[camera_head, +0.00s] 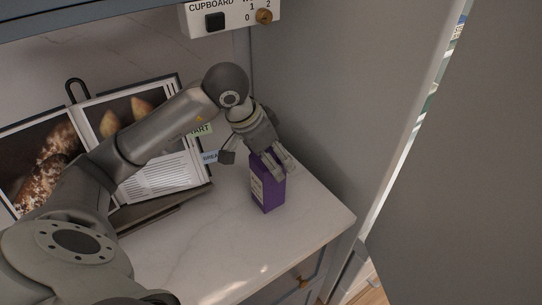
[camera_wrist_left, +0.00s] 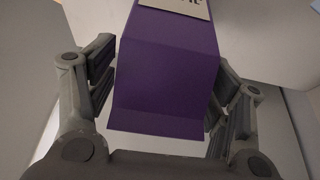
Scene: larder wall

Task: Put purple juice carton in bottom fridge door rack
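The purple juice carton (camera_head: 267,189) stands upright on the pale marble counter, near its right end. A pale label shows on its side. My left gripper (camera_head: 274,165) comes down over the carton's top from behind, with its fingers at either side. In the left wrist view the carton (camera_wrist_left: 165,80) fills the middle, between the two finger pads of the left gripper (camera_wrist_left: 163,100). The pads lie very close to its sides; whether they press on it is not clear. My right gripper is out of view. No fridge door rack can be made out.
An open cookbook (camera_head: 160,178) on a stand is left of the carton, behind my left arm. A grey panel (camera_head: 330,90) rises beside the counter (camera_head: 215,235). A large grey door-like panel (camera_head: 470,180) fills the right. A switch box (camera_head: 232,17) hangs above.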

